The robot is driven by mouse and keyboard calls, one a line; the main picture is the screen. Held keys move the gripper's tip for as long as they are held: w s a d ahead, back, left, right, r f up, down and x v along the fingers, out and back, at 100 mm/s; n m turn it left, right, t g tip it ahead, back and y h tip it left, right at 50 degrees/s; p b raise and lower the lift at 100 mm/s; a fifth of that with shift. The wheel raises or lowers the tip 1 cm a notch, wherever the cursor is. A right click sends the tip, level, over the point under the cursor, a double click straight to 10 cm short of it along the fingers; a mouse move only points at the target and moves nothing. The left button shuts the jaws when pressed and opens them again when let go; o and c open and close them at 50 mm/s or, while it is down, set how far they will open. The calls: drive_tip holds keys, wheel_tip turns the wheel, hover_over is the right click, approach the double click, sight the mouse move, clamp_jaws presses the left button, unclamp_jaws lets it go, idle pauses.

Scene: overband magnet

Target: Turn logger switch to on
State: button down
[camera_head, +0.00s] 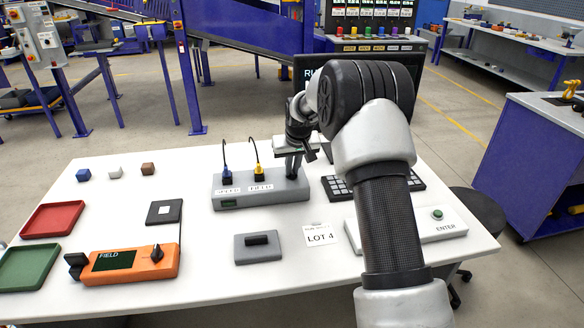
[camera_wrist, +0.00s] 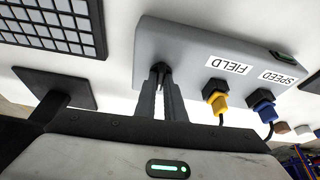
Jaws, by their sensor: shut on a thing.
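The logger is a grey box (camera_head: 290,190) on the white table, with labels SPEED and FIELD on its top. It also shows in the wrist view (camera_wrist: 185,40). A blue plug (camera_head: 225,178) and a yellow plug (camera_head: 259,173) with black cables sit in it. My gripper (camera_head: 293,172) reaches down to the box's right end. In the wrist view my gripper (camera_wrist: 161,82) is shut on a small dark switch (camera_wrist: 161,68) beside the yellow plug. The fingers hide most of the switch, so its position is unclear.
An orange meter (camera_head: 130,264) reading FIELD, a red tray (camera_head: 53,219), a green tray (camera_head: 30,268) and a grey block with a black bar (camera_head: 258,248) lie to the left and front. A black keypad (camera_head: 338,188) and an ENTER button box (camera_head: 440,226) are to the right.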

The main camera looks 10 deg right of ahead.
drive_tip(key=n, duration=0.1)
drive_tip(key=n+y+p, duration=0.1)
drive_tip(key=n, duration=0.1)
drive_tip(key=shift+d+r+n+p, duration=0.1)
drive_tip(key=shift+d+n+p, duration=0.15)
drive_tip(key=shift+n+p, duration=0.15)
drive_tip(key=n+g+y+p, duration=0.1)
drive_tip(key=n+y, duration=0.1)
drive_tip(key=n, duration=0.2)
drive_tip(key=shift+w+n+p, duration=0.1)
drive_tip(key=shift+n+p, duration=0.2)
drive_tip(key=shift+p, duration=0.1)
drive_tip(key=n+g, duration=0.1)
drive_tip(key=n, duration=0.1)
drive_tip(key=n+g+p, duration=0.1)
drive_tip(key=n, duration=0.1)
drive_tip(key=shift+w+d+n+y, duration=0.1)
drive_tip(key=shift+w+n+y, duration=0.05)
drive_tip(key=shift+n+y, duration=0.2)
drive_tip(key=n+g+p, duration=0.1)
drive_tip(key=n, duration=0.2)
drive_tip(key=shift+w+n+p, duration=0.1)
drive_tip(key=shift+n+p, duration=0.15)
drive_tip(key=shift+p, duration=0.05)
drive_tip(key=shift+n+g, duration=0.3)
drive_tip(key=c, duration=1.8)
unclamp_jaws()
drive_tip(key=shift+c, duration=0.2)
